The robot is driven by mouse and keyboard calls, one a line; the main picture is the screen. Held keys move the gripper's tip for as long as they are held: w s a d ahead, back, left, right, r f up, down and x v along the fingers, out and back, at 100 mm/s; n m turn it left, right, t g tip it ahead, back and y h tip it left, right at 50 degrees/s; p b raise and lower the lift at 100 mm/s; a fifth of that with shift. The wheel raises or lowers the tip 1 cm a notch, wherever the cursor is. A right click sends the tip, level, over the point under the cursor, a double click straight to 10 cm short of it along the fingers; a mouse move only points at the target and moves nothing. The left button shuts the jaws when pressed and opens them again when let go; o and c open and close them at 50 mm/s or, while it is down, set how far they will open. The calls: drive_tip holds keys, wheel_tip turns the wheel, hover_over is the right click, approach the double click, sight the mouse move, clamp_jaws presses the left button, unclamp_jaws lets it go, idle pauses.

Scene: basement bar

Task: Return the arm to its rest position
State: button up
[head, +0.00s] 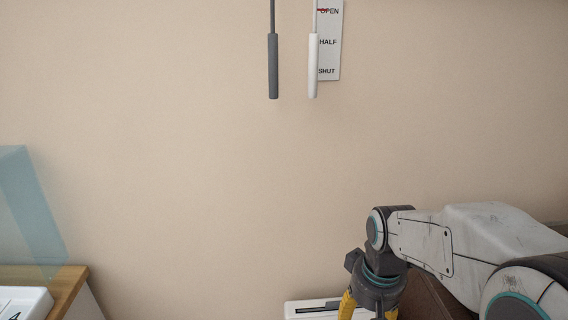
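My arm comes in from the lower right, and my gripper (368,311) hangs from its wrist at the bottom edge of the head view. The yellow parts of its fingers show, but the fingertips are cut off by the frame. I cannot tell whether it is open or shut, or whether it holds anything. It is far below the hanging handles and in front of the wall.
A white slotted box (305,309) is beside my gripper. A wooden-topped counter (68,287) and a translucent blue panel (30,210) are at left. The middle wall is bare.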

drive_tip(key=s+d+r+t+p, duration=0.1)
drive_tip(key=s+r+t+p, duration=0.1)
drive_tip(key=s+r+p, duration=1)
wheel_tip(320, 180, up, 6)
drive_tip(key=shift+s+d+m, duration=0.3)
drive_tip(key=shift+s+d, duration=0.05)
drive_tip(key=shift+s, duration=0.4)
drive_tip(key=shift+c, duration=0.2)
idle(0.5)
